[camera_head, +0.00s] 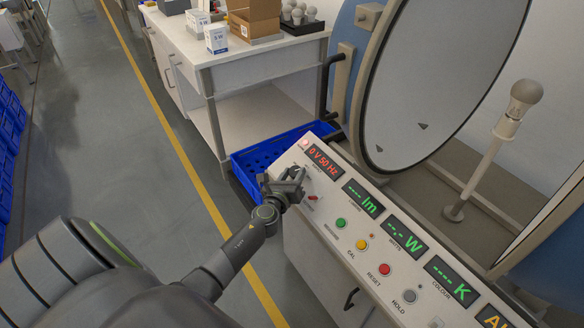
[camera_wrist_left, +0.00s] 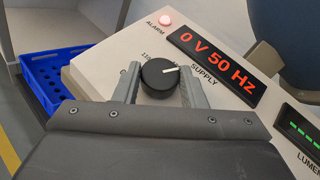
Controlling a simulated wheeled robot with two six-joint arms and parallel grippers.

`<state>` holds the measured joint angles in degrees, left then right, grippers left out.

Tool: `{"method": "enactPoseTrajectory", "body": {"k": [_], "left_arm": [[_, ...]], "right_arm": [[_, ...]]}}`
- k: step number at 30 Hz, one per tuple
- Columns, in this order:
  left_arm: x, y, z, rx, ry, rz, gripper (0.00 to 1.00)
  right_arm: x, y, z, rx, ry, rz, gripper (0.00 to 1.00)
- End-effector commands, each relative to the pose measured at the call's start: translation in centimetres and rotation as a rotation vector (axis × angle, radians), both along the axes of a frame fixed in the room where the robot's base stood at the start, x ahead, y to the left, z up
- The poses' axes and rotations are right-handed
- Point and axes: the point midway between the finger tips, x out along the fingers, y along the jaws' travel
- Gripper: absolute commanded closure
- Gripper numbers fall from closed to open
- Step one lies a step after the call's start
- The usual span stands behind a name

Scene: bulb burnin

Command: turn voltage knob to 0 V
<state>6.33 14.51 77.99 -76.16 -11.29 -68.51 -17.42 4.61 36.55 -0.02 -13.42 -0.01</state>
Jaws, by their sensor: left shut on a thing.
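The voltage knob (camera_wrist_left: 160,79) is a round black dial with a white pointer line, seen in the left wrist view. The line points to the right, toward the SUPPLY label. My left gripper (camera_wrist_left: 158,84) has one finger on each side of the knob and is shut on it. In the head view the left gripper (camera_head: 288,183) is at the upper left end of the control panel (camera_head: 330,207) and hides the knob. The supply display (camera_head: 323,162) reads "0 V 50 Hz" in red; it also shows in the left wrist view (camera_wrist_left: 215,66). My right gripper is not in view.
A lit alarm lamp (camera_head: 304,143) is beside the display. Green, yellow, red and grey buttons run along the panel. A blue crate (camera_head: 262,157) stands behind the panel's end. A large round sphere opening (camera_head: 440,70) has a bulb (camera_head: 525,94) on a post. A white bench (camera_head: 250,65) holds boxes.

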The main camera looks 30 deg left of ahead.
Motion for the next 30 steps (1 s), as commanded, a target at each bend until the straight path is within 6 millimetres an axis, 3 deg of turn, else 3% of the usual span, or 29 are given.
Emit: {"method": "enactPoseTrajectory", "body": {"k": [1, 9, 30], "left_arm": [[0.2, -0.2, 1.0, -0.021, 0.003, 0.040, 0.85], [0.4, -0.4, 0.8, -0.102, 0.036, 0.217, 0.85], [0.4, -0.5, 0.7, -0.165, 0.062, 0.355, 0.85]], "right_arm": [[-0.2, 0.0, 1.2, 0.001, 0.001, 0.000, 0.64], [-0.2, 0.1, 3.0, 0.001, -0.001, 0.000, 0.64], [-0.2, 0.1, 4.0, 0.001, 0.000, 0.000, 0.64]]}}
